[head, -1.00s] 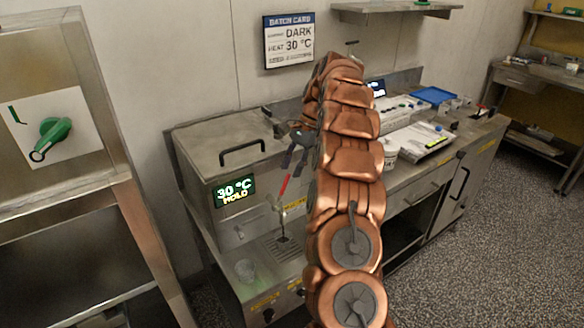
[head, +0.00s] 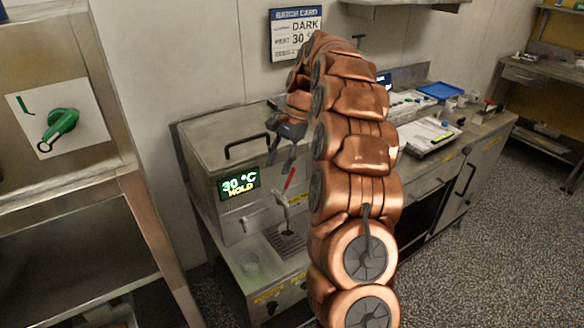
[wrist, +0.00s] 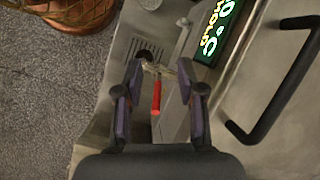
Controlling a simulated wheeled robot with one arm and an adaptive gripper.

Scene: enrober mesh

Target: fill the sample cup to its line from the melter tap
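The melter (head: 200,150) is a steel cabinet whose display (head: 238,184) reads 30 °C HOLD. Its tap (head: 283,201) with a red lever (head: 290,178) sticks out over a slotted drip grate. The clear sample cup (head: 249,264) stands on the ledge left of the grate, apart from the tap's outlet; its fill line is too small to see. My gripper (head: 284,158) hangs above the tap, open and empty. In the wrist view, the red lever (wrist: 156,97) appears between the spread fingers of my gripper (wrist: 158,82); contact cannot be told.
A black handle (head: 246,147) sits on the melter's lid, and it shows at right in the wrist view. The batch card (head: 296,33) on the wall reads DARK, 30. A counter with a blue tray (head: 440,90) extends right.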

